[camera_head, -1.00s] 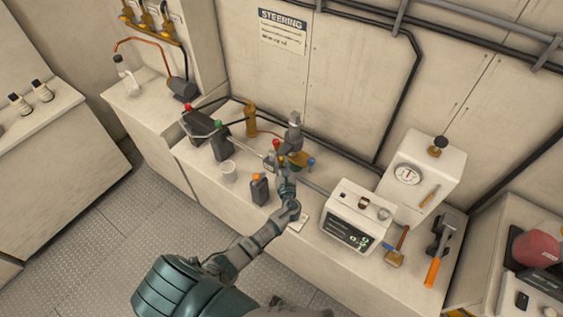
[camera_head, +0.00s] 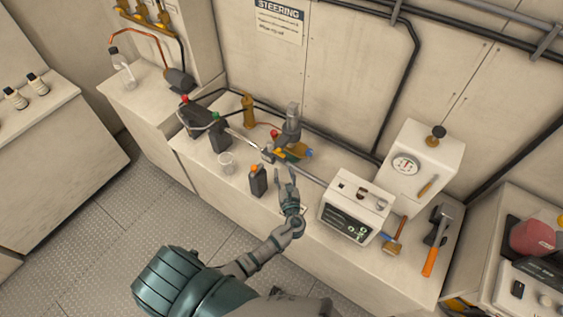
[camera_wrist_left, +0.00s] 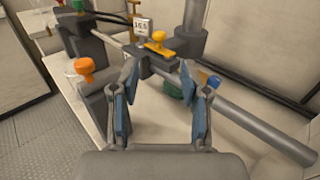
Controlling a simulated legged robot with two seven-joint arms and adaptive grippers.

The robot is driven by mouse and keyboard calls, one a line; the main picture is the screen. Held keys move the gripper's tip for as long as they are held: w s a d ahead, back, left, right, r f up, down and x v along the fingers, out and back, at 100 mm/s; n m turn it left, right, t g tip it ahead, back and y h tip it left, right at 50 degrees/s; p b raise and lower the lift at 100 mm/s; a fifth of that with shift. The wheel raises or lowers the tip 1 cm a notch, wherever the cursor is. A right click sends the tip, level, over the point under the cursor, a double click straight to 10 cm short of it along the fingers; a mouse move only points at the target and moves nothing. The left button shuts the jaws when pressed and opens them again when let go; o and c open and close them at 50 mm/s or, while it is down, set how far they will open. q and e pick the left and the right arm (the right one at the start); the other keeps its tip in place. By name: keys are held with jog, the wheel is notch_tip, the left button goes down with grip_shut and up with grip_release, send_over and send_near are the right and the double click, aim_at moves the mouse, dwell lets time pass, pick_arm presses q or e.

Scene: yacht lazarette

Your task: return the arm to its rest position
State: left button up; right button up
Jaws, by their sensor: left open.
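My left gripper (camera_head: 286,178) is open and empty above the bench top (camera_head: 238,193), with its fingers pointing up toward the wall side. It stands in front of the steering ram fitting (camera_head: 291,125). My left arm reaches up from the lower middle of the head view. My right gripper is out of view.
A clear cup (camera_head: 226,162) is farther left. A white control box (camera_head: 354,208) stands close on the right, then a hammer (camera_head: 436,238). Open floor (camera_head: 95,230) lies left.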

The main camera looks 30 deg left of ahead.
pick_arm(q)
jog(key=shift+v, duration=1.3)
jog(key=shift+w, duration=0.1)
